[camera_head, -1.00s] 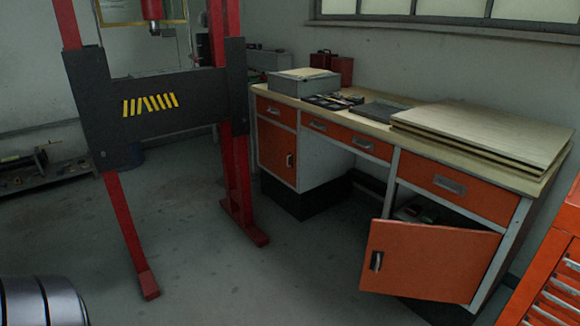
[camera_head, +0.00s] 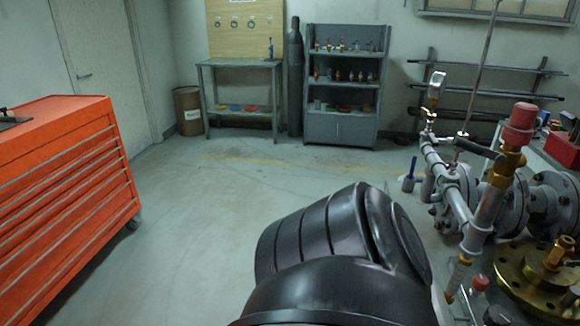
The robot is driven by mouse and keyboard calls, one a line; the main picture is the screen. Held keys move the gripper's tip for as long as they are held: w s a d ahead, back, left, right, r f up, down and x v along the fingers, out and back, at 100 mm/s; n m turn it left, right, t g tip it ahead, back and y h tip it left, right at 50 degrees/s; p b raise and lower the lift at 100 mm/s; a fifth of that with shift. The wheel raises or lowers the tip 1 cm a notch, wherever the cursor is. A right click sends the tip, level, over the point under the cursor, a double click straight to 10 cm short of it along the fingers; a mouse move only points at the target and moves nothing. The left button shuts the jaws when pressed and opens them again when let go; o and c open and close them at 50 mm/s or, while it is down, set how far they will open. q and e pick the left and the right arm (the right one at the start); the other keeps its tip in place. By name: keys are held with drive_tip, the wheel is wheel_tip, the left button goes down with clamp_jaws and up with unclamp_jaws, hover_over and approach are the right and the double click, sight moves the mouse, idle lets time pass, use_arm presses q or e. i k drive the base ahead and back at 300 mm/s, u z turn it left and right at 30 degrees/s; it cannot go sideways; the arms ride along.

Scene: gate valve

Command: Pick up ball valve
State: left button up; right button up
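I cannot single out the ball valve. A grey pipe assembly (camera_head: 462,205) with bolted flanges stands on a bench at the right. It carries a pressure gauge (camera_head: 436,88), a red cap (camera_head: 520,122) and brass fittings. A round brass flange (camera_head: 540,280) lies in front of it at the bottom right. Several small brass and grey fittings stand on the grey shelf unit (camera_head: 341,125) at the back, too small to identify. Neither gripper shows. A black rounded arm part of mine covers the bottom middle and hides part of the floor.
A red-orange drawer cabinet (camera_head: 70,185) stands at the left. A grey workbench (camera_head: 240,64), a dark gas cylinder (camera_head: 295,80) and a brown drum (camera_head: 188,110) stand at the back. A red box (camera_head: 563,150) is at the far right. The floor between is open.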

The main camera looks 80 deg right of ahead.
sight(561, 249)
drive_tip(key=k, duration=1.25)
drive_tip(key=z, duration=2.5)
